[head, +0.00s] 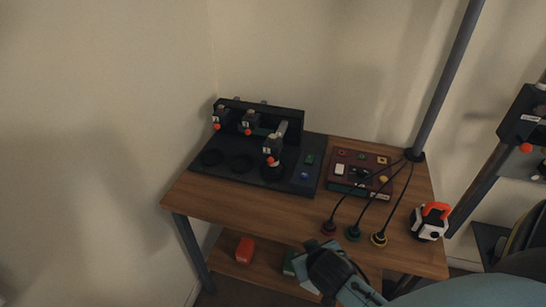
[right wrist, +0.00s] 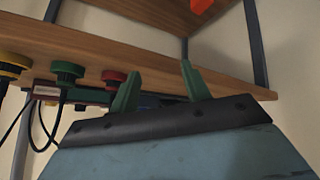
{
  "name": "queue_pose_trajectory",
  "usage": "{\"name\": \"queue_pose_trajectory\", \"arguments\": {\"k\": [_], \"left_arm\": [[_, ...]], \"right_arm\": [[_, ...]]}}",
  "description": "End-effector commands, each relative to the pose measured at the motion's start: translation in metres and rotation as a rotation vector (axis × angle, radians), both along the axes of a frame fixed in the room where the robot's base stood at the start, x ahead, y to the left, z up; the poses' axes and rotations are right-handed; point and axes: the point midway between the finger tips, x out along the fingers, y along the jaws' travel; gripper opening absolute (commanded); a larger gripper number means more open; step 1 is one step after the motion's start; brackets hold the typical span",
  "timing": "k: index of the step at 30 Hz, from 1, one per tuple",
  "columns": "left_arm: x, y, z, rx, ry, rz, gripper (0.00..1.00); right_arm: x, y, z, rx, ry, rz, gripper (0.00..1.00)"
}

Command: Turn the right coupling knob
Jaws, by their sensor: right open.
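Three round knobs with black cables stand along the table's front edge in the head view: red (head: 329,227), green (head: 353,233) and yellow (head: 379,239). Yellow is the rightmost there. In the right wrist view the yellow knob (right wrist: 14,64), green knob (right wrist: 67,71) and red knob (right wrist: 113,78) show at the left, beyond my fingers. My right gripper (head: 308,264) is low in front of the table, below and left of the knobs. In the right wrist view its two green fingers (right wrist: 160,83) are apart with nothing between them. My left gripper is not in view.
A black fixture (head: 225,171) with orange-tipped heads stands at the table's back left. A dark red panel (head: 345,185) is beside it. An orange and white device (head: 431,221) sits at the right edge. A red-orange object (head: 244,250) lies on the lower shelf (head: 225,268).

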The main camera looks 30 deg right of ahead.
Motion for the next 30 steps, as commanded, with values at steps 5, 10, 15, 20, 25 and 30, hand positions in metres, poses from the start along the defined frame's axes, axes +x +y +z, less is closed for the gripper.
{"name": "queue_pose_trajectory", "arguments": {"k": [5,10,15,20,25,30], "left_arm": [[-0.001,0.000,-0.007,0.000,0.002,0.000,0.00],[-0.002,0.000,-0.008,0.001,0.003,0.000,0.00],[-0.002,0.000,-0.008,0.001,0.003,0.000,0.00],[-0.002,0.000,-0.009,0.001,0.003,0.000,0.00],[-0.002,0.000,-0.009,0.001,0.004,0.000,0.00],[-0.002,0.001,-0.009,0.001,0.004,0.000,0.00]], "right_arm": [[0.041,-0.034,0.051,-0.053,-0.256,-0.106,0.47],[0.084,-0.061,0.083,-0.082,-0.507,-0.130,0.47],[0.130,-0.079,0.114,-0.071,-0.755,-0.049,0.47],[0.166,-0.083,0.130,-0.012,-0.887,0.098,0.47],[0.182,-0.082,0.132,0.045,-0.907,0.193,0.47],[0.194,-0.083,0.132,0.060,-0.908,0.211,0.47]]}}
